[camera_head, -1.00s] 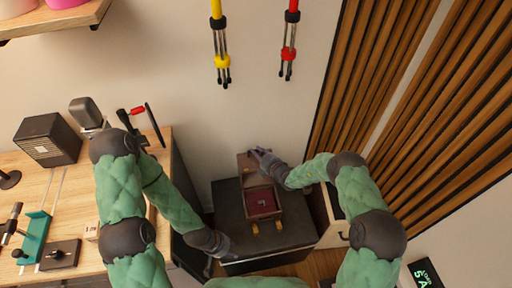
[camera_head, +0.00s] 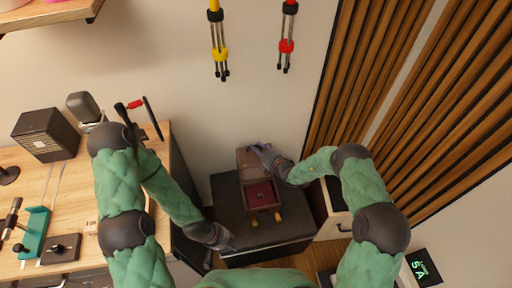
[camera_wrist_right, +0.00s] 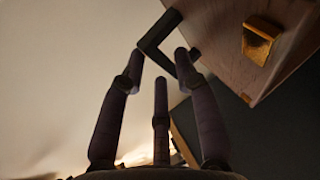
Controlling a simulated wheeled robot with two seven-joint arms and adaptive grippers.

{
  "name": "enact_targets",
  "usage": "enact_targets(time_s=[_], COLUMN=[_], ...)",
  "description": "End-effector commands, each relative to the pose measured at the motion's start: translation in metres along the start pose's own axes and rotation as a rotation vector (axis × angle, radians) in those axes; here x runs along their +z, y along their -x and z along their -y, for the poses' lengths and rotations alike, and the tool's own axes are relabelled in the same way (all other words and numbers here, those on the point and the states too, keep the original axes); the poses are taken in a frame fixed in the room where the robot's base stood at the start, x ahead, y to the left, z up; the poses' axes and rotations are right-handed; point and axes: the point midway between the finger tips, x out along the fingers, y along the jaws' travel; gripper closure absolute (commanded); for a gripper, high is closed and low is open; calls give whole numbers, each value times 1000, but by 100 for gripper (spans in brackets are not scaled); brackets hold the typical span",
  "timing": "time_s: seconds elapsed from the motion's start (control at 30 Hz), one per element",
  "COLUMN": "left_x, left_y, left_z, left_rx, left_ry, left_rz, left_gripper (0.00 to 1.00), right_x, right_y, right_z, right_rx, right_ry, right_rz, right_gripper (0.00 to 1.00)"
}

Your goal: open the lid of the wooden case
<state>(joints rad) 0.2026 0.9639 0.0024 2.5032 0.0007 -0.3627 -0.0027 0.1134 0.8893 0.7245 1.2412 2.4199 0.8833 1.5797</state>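The wooden case (camera_head: 246,205) stands on a dark cabinet, its lid (camera_head: 247,159) raised at the back. The red interior (camera_head: 262,192) shows, with a small item inside that I cannot make out. Yellow latches (camera_head: 254,222) show at its front. My right gripper (camera_head: 257,148) is at the lid's upper right side. In the right wrist view its fingers (camera_wrist_right: 160,58) are spread, with a dark angled bracket (camera_wrist_right: 160,40) between two fingertips; brown wood with a brass latch (camera_wrist_right: 259,40) is beside them. My left gripper (camera_head: 228,242) is low at the cabinet's front left, away from the case; its fingers are unclear.
The dark cabinet top (camera_head: 229,205) has bare room left of the case. A wooden desk (camera_head: 75,205) with a speaker (camera_head: 47,134) and small gear stands at the left. A pale drawer unit (camera_head: 336,225) and slatted panels (camera_head: 345,100) are at the right.

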Motion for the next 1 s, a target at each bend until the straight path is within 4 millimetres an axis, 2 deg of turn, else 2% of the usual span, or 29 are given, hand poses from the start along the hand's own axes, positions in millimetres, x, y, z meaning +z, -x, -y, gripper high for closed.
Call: enact_targets(time_s=[0.03,0.3,0.5,0.7,1.0], left_x=[0,0,0,0,0], left_y=[-1,-1,0,0,0], left_z=[0,0,0,0,0], left_rx=[0,0,0,0,0], left_ry=[0,0,0,0,0], left_rz=[0,0,0,0,0], left_gripper=[60,60,60,60,60], right_x=[0,0,0,-1,-1], right_y=[13,62,89,100,101], right_z=[16,12,6,3,1], right_rx=[-30,-24,-12,-6,-3], right_ry=[-22,-19,-11,-5,-3], right_rz=[7,9,7,4,3], right_gripper=[70,70,70,70,70])
